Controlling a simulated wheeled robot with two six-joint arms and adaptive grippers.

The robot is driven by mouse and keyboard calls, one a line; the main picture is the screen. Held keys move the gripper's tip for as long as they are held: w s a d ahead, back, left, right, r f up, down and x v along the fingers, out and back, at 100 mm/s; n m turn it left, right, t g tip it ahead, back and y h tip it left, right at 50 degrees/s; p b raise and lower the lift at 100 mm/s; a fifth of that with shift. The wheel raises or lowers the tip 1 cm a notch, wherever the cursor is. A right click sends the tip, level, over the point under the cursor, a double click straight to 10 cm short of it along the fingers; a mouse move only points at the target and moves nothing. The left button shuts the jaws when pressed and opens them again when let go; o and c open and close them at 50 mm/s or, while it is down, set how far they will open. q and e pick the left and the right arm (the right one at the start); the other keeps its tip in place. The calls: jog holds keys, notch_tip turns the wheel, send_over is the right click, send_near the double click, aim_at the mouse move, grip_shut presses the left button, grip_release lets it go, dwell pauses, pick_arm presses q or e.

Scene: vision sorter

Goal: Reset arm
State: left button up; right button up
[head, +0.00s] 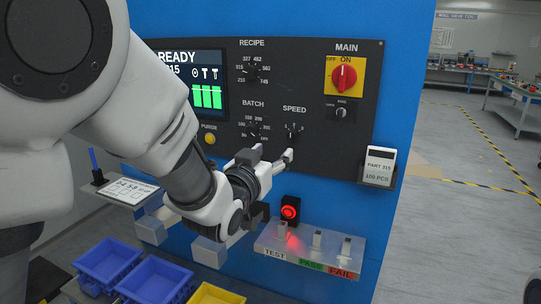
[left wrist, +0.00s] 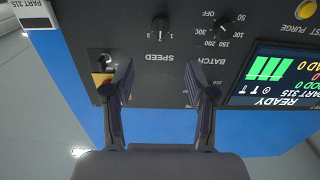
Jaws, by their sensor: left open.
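My left gripper (head: 268,155) is open and empty in front of the black control panel (head: 300,80), just below the SPEED knob (head: 293,131). In the left wrist view, which is upside down, my left gripper's two fingers (left wrist: 160,82) stand apart. The SPEED knob (left wrist: 160,29) appears above and between them, and the BATCH knob (left wrist: 222,24) lies to its right. Neither knob is between the fingertips. The display (head: 193,84) reads READY. The MAIN switch (head: 344,76) is red on yellow at the upper right. My right gripper is not in view.
A metal ledge (head: 268,236) labelled TEST, PASS and FAIL sits below, with a lit red button (head: 290,211) behind it. A card (head: 380,167) reading PART 315 is at the panel's right. Blue bins (head: 157,281) and a yellow bin (head: 216,294) are at lower left.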

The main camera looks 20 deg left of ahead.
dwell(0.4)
pick_arm(q)
jog(key=s+a+f+g, duration=0.1)
jog(key=s+f+g, duration=0.2)
jog(key=f, duration=1)
jog(key=s+a+f+n+g, duration=0.1)
jog(key=s+f+g, duration=0.2)
jog(key=f, duration=0.9)
jog(key=s+a+f+g, duration=0.1)
jog(key=s+f+g, duration=0.15)
jog(key=f, duration=1.05)
jog(key=s+f+g, duration=0.4)
jog(key=s+f, duration=0.3)
jog(key=s, duration=0.5)
jog(key=s+a+f+g, duration=0.1)
jog(key=s+f+g, duration=0.4)
jog(key=s, duration=0.8)
notch_tip(320, 180, down, 3)
jog(key=shift+s+f+y, duration=0.1)
jog(key=shift+s+y, duration=0.15)
jog(key=shift+y, duration=0.05)
jog(key=shift+w+g, duration=0.1)
jog(key=shift+g, duration=0.15)
